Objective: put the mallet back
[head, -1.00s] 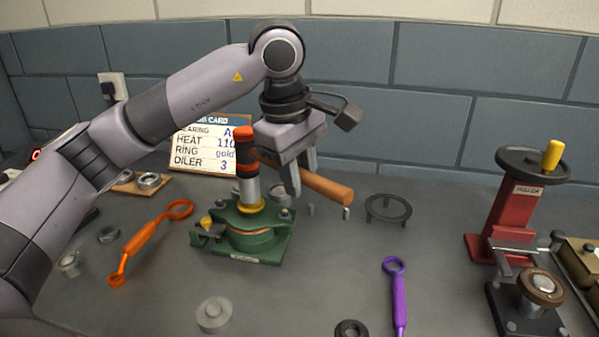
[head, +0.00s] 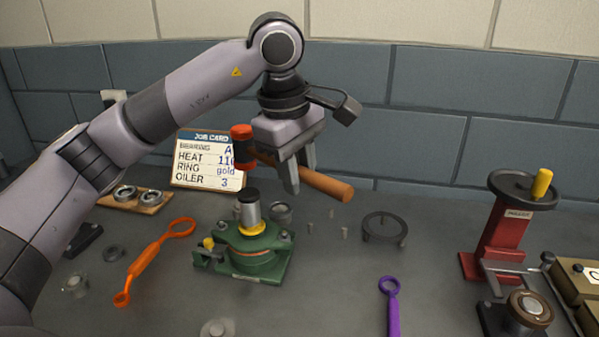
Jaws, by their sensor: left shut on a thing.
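The mallet has a red and black head (head: 242,147) and a wooden handle (head: 328,186) that points right and slightly down. My left gripper (head: 294,180) is shut on the handle and holds the mallet above the bench. The mallet head hangs above the silver cylinder (head: 250,210) on the green fixture (head: 252,255), with a gap between them. A few small upright grey pegs (head: 331,214) stand on the bench to the right of the fixture, below the handle. My right gripper is not in view.
A job card (head: 208,160) stands behind the mallet. A black ring stand (head: 385,229) is right of the pegs, and a red press (head: 503,235) stands farther right. An orange wrench (head: 150,258) and a purple wrench (head: 391,302) lie on the bench.

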